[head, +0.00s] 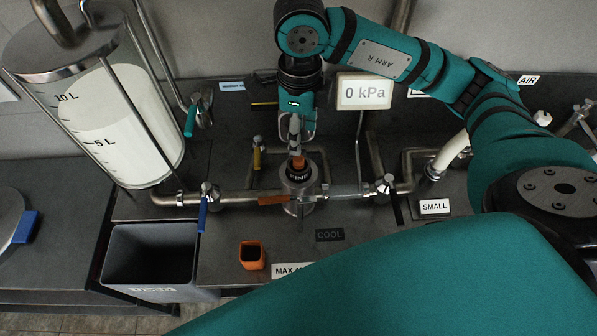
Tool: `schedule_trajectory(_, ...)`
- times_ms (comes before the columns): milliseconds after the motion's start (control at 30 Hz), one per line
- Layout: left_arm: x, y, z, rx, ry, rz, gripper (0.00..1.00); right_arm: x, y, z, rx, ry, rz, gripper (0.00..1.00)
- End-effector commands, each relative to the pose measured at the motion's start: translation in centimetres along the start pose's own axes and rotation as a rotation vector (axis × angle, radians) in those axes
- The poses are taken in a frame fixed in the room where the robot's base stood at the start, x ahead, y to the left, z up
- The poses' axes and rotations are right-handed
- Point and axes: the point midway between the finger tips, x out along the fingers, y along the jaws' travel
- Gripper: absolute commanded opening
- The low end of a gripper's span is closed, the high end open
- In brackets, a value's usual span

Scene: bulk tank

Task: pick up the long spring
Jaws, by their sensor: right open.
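I cannot make out a long spring anywhere in the head view. My right gripper (297,132) is open and points down in the middle of the picture. Its fingertips are just above or at an orange-brown piece (297,162) on top of a round metal fitting (299,185) with a dark, partly hidden label. I cannot tell whether the fingers touch that piece, and the gripper hides part of what lies behind it. My left gripper is not in view.
A pipe with a blue-handled valve (206,199) runs along the dark bench. A glass tank (115,120) and grey bin (151,258) stand at left. An orange cup (252,255) sits in front, near a "COOL" label (330,235). A "0 kPa" display (364,92) stands behind.

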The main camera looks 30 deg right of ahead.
Motion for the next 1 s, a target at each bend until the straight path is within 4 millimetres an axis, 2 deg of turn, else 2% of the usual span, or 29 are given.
schedule_trajectory(100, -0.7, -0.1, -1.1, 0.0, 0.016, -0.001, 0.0, 1.7, 0.0, -0.1, 0.001, 0.002, 0.002, 0.5)
schedule_trajectory(267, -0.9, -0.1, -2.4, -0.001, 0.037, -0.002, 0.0, 2.9, 0.0, 0.0, 0.0, -0.001, -0.001, 0.5)
schedule_trajectory(367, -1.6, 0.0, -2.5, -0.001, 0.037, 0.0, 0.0, 3.5, 0.0, 0.0, 0.002, 0.002, 0.002, 0.5)
schedule_trajectory(500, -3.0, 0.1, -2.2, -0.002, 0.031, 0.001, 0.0, 5.5, -0.1, 0.2, 0.002, 0.004, 0.003, 0.5)
schedule_trajectory(633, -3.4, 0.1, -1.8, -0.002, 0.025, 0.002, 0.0, 7.4, -0.2, 0.3, 0.001, 0.002, 0.001, 0.5)
schedule_trajectory(933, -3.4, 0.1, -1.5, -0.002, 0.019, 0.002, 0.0, 8.2, -0.2, 0.4, 0.0, -0.001, -0.001, 0.5)
schedule_trajectory(1000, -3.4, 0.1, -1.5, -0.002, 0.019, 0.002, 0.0, 8.2, -0.2, 0.4, 0.0, -0.002, -0.001, 0.43)
